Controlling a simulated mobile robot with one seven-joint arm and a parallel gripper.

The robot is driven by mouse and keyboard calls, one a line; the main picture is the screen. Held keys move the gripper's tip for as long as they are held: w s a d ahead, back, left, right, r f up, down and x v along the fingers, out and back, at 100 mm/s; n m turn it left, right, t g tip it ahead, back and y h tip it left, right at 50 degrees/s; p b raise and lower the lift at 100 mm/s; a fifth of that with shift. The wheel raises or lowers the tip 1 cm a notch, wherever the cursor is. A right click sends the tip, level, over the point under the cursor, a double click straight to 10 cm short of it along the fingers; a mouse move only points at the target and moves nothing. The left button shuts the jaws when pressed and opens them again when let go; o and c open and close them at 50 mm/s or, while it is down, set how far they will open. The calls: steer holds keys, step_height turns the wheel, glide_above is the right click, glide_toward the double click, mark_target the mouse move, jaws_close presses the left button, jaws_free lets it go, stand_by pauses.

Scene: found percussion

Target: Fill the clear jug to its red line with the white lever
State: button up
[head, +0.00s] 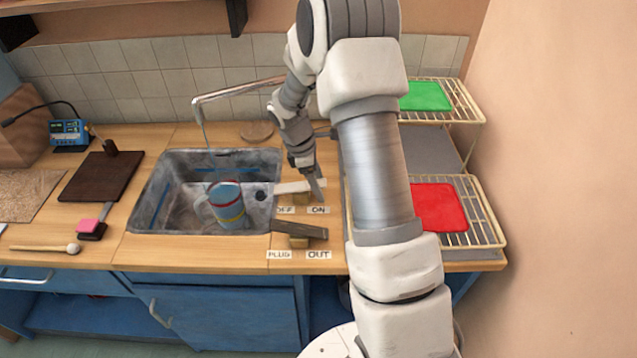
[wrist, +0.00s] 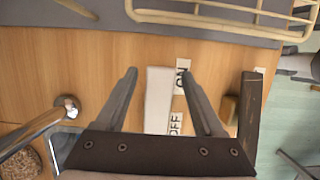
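The jug (head: 227,208) stands upright in the sink, with a pinkish rim, a red band, a yellow band lower down and a handle on its left. Its inside looks blue; I cannot tell the liquid level against the red line. The white lever (head: 291,187) lies roughly level beside the sink's right rim, behind the OFF and ON labels. My gripper (head: 317,187) is at its right end. In the wrist view my gripper (wrist: 159,68) is open, its fingers on either side of the white lever (wrist: 157,100). I cannot tell whether either finger touches it.
A dark lever (head: 300,230) with PLUG and OUT labels sits in front of the white one. A wire rack (head: 490,225) with a red board (head: 438,207) is at right.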

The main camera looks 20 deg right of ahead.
mark_target(301, 185)
steer(key=p+v, duration=0.1)
steer(key=v, duration=1.6)
steer(key=shift+r, duration=0.2)
stand_by(0.4)
steer(key=shift+s+d+r+t+y+b, duration=0.6)
steer(key=shift+s+d+r+y+b, duration=0.7)
steer(key=shift+d, duration=1.1)
steer(key=f, duration=0.6)
steer(key=f+b, duration=0.1)
steer(key=f, duration=0.5)
steer(key=f+b, duration=0.1)
steer(key=f, duration=0.4)
steer(key=shift+w+f, duration=0.35)
steer(key=shift+f, duration=0.05)
